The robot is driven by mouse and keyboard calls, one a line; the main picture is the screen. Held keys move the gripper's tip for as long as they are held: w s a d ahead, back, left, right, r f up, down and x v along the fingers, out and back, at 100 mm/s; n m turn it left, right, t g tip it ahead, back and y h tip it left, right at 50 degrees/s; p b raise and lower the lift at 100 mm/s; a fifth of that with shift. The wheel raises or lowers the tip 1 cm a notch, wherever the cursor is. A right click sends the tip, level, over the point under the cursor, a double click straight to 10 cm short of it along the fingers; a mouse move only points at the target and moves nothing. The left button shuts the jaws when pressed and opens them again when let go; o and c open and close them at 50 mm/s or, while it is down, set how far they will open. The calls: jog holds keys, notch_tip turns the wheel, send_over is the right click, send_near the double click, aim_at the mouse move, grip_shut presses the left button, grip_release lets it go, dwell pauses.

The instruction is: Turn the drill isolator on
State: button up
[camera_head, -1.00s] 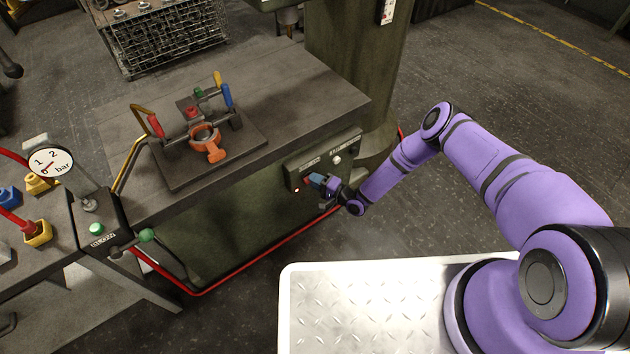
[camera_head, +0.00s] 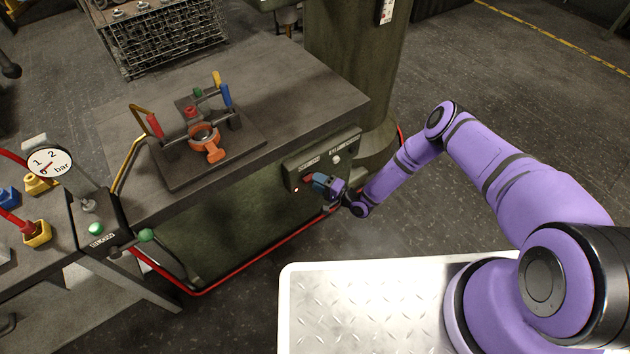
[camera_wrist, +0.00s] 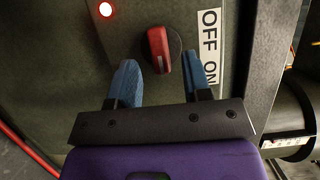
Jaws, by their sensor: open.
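The drill isolator is a red knob on a round black base (camera_wrist: 158,42), on the front panel below the bench top. Its handle lies nearly upright in the wrist view, leaning slightly. A white label (camera_wrist: 209,45) beside it reads OFF above ON, turned sideways. A lit lamp with a red glow (camera_wrist: 105,9) sits to the upper left. My gripper (camera_wrist: 160,62) is open and empty. Its blue fingers are on either side of the knob's lower end, with gaps on both sides. In the head view, my gripper (camera_head: 316,181) is just right of the red knob (camera_head: 308,178).
The panel (camera_head: 322,158) carries another pale round control (camera_head: 336,160). A fixture with coloured handles and an orange casting (camera_head: 206,143) stands on the bench. A green column (camera_head: 355,70) rises behind. A red hose (camera_head: 260,262) runs along the floor.

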jog(key=v, duration=0.9)
jog(key=shift+d+f, duration=0.1)
